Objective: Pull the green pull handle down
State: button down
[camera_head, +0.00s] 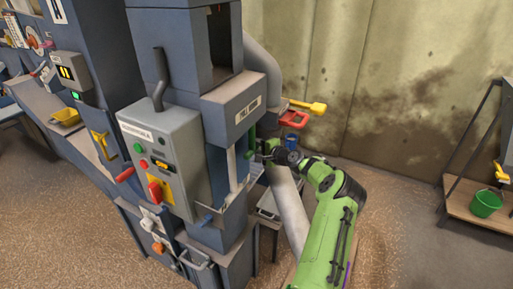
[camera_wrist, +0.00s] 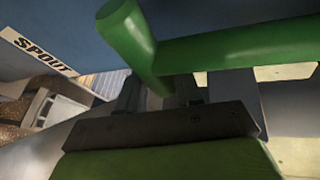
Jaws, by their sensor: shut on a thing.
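The green pull handle (camera_head: 252,136) sits on the side of the blue-grey machine, below a white label. In the wrist view the green handle (camera_wrist: 240,48) is close and large, a thick round bar with a crosspiece running to the right. My gripper (camera_head: 262,151) is at the handle, reaching in from the right. In the wrist view my gripper (camera_wrist: 160,92) has its two dark fingers shut on the handle's bar. The fingertips are partly hidden behind the bar.
A control box (camera_head: 165,145) with buttons and a lever is on the machine's left face. A red handle (camera_head: 294,119) and a yellow handle (camera_head: 306,106) stick out behind my gripper.

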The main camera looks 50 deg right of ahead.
notch_tip(320, 180, down, 11)
jog(key=b, duration=0.9)
jog(key=shift+a, duration=0.1)
jog(key=c, duration=0.9)
grip_release()
jog(key=shift+s, duration=0.1)
jog(key=shift+o, duration=0.5)
jog(key=shift+r, duration=0.1)
jog(key=shift+r, duration=0.1)
jog(key=v, duration=1.5)
jog(key=shift+s, duration=0.25)
